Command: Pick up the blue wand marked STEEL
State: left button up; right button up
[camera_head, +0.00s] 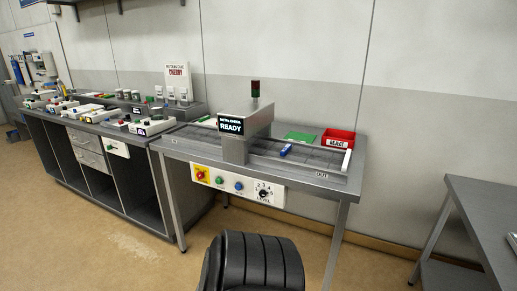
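A small blue wand-like piece with a light end (286,150) lies on the grey belt of the metal-check machine, right of its detector box. Any marking on it is too small to read. It lies apart from the red bin to its right. Neither of my grippers shows in the head view.
The detector box (245,122) reads READY and bears a dark red and green lamp (255,89). A red bin (338,138) and a green sheet (300,136) lie behind the belt. The front panel (238,186) has knobs. A cluttered bench (100,126) stands left, a grey table (488,205) right.

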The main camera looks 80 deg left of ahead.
aim_at(286, 149)
jog(key=u, duration=1)
jog(key=i, duration=0.95)
jog(key=u, duration=0.9)
